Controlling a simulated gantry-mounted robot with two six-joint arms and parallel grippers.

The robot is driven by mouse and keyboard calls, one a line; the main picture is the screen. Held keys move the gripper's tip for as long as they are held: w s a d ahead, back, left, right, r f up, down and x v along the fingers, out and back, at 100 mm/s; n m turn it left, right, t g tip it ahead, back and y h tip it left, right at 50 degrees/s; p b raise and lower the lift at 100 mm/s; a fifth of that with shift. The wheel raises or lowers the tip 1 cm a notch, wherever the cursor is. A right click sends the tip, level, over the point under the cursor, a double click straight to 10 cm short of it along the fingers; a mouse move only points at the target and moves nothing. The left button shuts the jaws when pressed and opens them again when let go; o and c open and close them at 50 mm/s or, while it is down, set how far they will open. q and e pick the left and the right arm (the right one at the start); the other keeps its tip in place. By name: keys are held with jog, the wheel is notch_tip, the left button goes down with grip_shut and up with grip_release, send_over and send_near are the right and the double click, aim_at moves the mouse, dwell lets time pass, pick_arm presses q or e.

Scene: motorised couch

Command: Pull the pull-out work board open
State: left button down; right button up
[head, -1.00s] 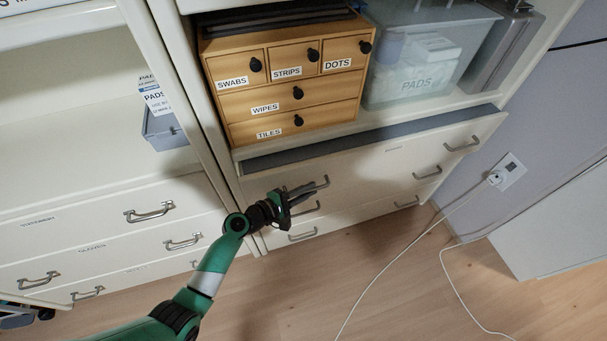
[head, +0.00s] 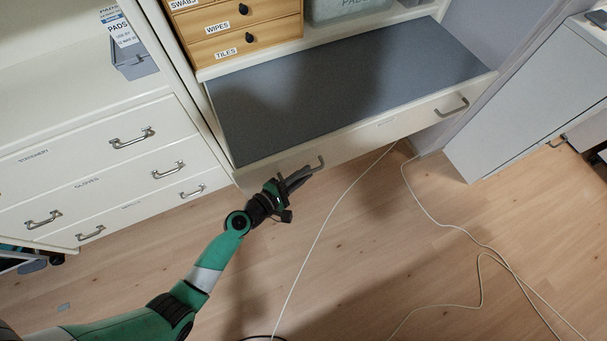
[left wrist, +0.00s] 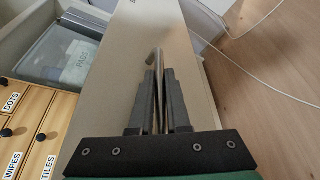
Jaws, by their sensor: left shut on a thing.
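The pull-out work board (head: 350,90) stands well out from the cabinet in the head view, its grey top exposed below the wooden drawer box. Its pale front panel (head: 365,136) carries a handle at each end. My left gripper (head: 303,176) is shut on the left handle (head: 321,162). In the left wrist view that bar handle (left wrist: 156,62) runs between the two dark fingers (left wrist: 157,88), with its bent end showing beyond the tips. The right handle (head: 452,106) is free. My right gripper is not in view.
A wooden drawer box (head: 240,32) and a clear PADS bin (head: 345,8) stand on the shelf behind the board. White cables (head: 312,245) lie on the wooden floor in front. A grey cabinet (head: 530,110) stands at right. Closed drawers (head: 110,175) are at left.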

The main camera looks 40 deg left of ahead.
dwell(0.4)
pick_arm(q)
jog(key=c, duration=0.9)
grip_release()
jog(key=shift+s+d, duration=0.1)
jog(key=shift+d, duration=0.1)
jog(key=shift+a, duration=0.1)
jog(key=p+v, duration=0.2)
jog(key=v, duration=0.9)
jog(key=shift+s+r, duration=0.1)
jog(key=shift+s, duration=0.15)
